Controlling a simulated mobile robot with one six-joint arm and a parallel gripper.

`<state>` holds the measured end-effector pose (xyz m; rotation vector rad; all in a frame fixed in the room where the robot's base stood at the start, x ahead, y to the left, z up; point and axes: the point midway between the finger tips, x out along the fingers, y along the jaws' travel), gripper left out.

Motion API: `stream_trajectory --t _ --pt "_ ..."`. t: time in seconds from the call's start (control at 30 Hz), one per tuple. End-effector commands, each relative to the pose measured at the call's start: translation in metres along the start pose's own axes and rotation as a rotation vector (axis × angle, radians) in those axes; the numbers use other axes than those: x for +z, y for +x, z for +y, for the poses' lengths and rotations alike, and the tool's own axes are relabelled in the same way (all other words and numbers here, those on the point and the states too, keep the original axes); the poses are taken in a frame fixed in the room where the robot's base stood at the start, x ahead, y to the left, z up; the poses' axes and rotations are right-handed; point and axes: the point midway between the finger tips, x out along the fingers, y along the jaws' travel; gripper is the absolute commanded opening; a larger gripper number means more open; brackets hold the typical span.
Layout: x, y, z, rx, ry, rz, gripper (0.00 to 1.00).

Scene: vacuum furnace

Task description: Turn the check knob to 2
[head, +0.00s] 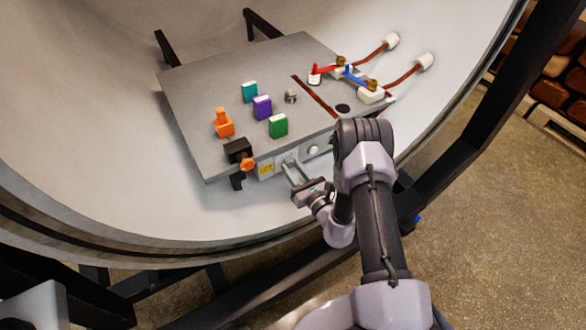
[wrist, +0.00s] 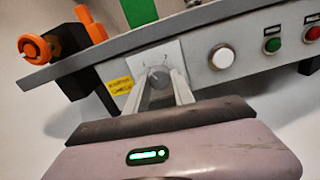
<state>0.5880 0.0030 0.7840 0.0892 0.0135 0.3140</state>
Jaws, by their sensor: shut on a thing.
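The check knob (wrist: 158,78) is a grey round knob on a pale square plate (wrist: 146,58) on the front face of the panel. In the wrist view my gripper (wrist: 160,80) has one finger on each side of the knob and is shut on it. Small marks show on the plate above the knob; a 2 seems to be at the upper right, but the knob's pointer direction is hard to read. In the head view my gripper (head: 291,165) reaches the panel's front face, and the knob is hidden there.
A white round button (wrist: 222,56) sits right of the knob, with green (wrist: 272,45) and red (wrist: 313,34) buttons beyond. A yellow label (wrist: 121,85) and an orange-handled clamp (head: 247,163) are left. Coloured blocks, including a green one (head: 278,125), stand on the grey plate (head: 200,90).

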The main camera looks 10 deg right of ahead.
Motion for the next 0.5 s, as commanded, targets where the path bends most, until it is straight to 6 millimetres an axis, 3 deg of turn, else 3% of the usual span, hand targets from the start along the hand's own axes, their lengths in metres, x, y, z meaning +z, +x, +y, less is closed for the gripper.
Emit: stream_trajectory --t 0.5 --pt "-0.0007 -0.0008 0.0013 0.0 0.453 0.003 0.0"
